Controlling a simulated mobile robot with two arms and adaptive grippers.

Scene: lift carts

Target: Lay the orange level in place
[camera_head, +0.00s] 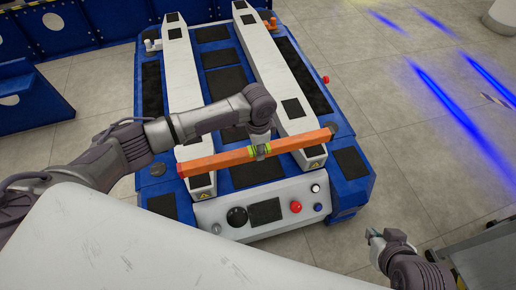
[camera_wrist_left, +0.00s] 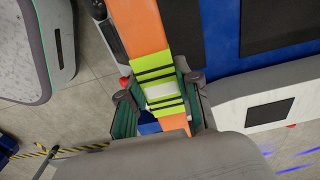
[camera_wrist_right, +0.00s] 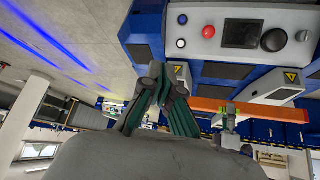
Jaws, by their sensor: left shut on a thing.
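The orange level (camera_head: 215,162) is a long bar with a yellow-green middle band. It lies crosswise over the front ends of the two white rails (camera_head: 191,100) of the blue lift cart (camera_head: 155,205). My left gripper (camera_head: 261,150) is shut on the level at its middle band, which also shows between the fingers in the left wrist view (camera_wrist_left: 164,92). I cannot tell whether the level touches the rails. My right gripper (camera_head: 377,236) is empty, to the right of the cart's front corner. Its fingers (camera_wrist_right: 160,85) look slightly apart in the right wrist view.
The cart's front panel (camera_head: 240,214) has a red button and dark knobs. A grey cart or table edge (camera_head: 490,250) stands at the lower right. Blue racks (camera_head: 60,30) stand at the back left.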

